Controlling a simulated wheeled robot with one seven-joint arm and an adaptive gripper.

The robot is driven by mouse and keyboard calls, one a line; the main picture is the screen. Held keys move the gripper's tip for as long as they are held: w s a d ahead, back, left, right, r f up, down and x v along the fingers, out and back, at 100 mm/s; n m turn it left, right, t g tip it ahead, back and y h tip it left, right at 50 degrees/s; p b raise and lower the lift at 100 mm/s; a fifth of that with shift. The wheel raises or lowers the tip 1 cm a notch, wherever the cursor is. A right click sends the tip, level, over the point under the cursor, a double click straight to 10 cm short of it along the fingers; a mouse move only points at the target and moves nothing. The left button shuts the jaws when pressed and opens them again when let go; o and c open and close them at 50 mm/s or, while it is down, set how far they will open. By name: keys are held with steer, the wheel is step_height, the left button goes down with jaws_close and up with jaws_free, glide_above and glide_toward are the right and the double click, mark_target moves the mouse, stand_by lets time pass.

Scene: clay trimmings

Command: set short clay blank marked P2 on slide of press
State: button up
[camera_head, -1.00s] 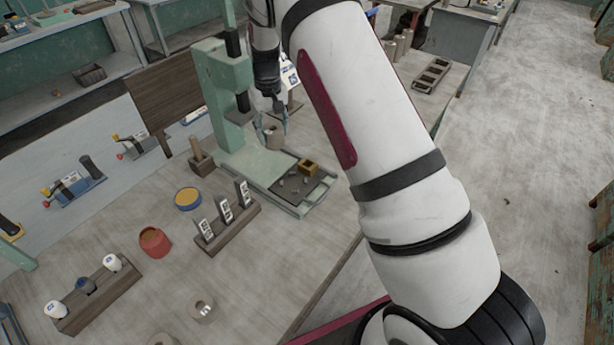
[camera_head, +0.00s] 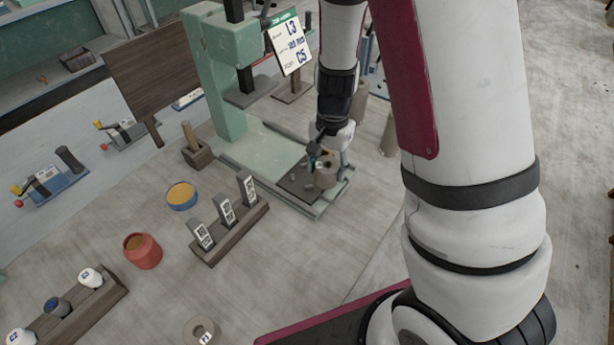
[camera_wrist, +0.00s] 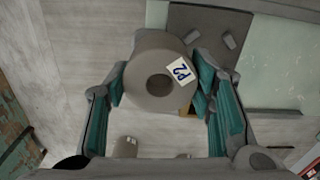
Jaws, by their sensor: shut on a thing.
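The short clay blank (camera_wrist: 158,80) is a grey-brown ring with a central hole and a white P2 label. My gripper (camera_wrist: 160,88) is shut on it, teal fingers on either side. In the head view the blank (camera_head: 326,172) hangs from my gripper (camera_head: 328,160) at the front end of the press slide. The green press (camera_head: 228,75) stands behind. Its slide carries a dark plate (camera_head: 292,188) with small studs, also seen in the wrist view (camera_wrist: 190,22). I cannot tell whether the blank touches the plate. An orange-yellow block (camera_wrist: 187,108) shows partly beneath the blank.
A wooden rack of labelled grey pieces (camera_head: 232,235) stands left of the slide. Near it are a blue-rimmed dish (camera_head: 182,196), a red pot (camera_head: 143,251) and another clay ring (camera_head: 200,331). Bare table lies right of the slide.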

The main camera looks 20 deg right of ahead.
steer(key=s+d+m, duration=0.2)
steer(key=s+m, duration=0.6)
steer(key=s, duration=0.1)
steer(key=p, duration=0.1)
glide_above(307, 177)
steer(key=shift+s+f, duration=0.25)
steer(key=shift+f, duration=0.3)
steer(key=shift+w+f, duration=0.2)
steer(key=shift+f, duration=0.1)
steer(key=shift+f+p, duration=0.5)
steer(key=shift+f, duration=0.95)
steer(key=shift+f, duration=0.1)
steer(key=o, duration=1.5)
